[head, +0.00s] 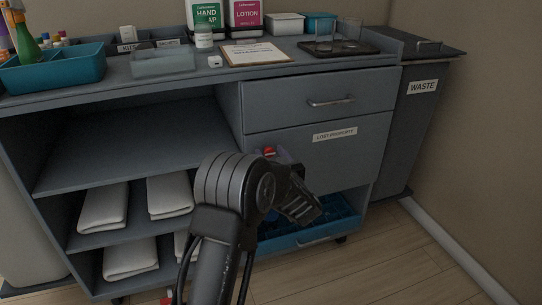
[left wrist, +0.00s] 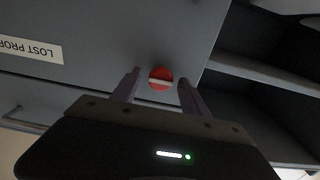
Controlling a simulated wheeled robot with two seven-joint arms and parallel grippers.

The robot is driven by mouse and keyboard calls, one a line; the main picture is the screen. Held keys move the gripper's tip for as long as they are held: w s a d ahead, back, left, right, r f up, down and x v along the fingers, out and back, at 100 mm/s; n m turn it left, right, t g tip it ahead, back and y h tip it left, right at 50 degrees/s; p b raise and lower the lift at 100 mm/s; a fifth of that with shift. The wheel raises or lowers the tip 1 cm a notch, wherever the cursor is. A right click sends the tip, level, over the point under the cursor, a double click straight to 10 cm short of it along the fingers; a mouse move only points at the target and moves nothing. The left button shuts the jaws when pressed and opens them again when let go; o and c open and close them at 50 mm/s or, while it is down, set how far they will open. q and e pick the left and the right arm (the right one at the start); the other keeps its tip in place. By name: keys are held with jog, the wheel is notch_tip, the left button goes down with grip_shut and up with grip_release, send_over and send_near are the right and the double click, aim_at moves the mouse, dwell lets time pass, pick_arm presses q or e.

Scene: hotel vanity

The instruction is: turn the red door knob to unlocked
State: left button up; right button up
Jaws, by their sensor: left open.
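The red door knob (head: 269,151) is a small round knob on the grey lost property door (head: 349,154), near its upper left edge. In the left wrist view the red knob (left wrist: 161,79) shows a pale bar across its face, lying nearly level in that upside-down picture. My left gripper (left wrist: 160,88) is open, with its two purple-grey fingers on either side of the knob; I cannot tell whether they touch it. In the head view my left arm partly hides the gripper and the door. My right gripper is not in view.
A drawer with a bar handle (head: 331,101) is above the door. Open shelves with folded white towels (head: 103,207) are at left, a blue tray (head: 309,237) below. A waste bin (head: 419,130) stands at right. Bottles and trays fill the vanity top.

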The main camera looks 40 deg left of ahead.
pick_arm(q)
grip_shut()
dwell(0.5)
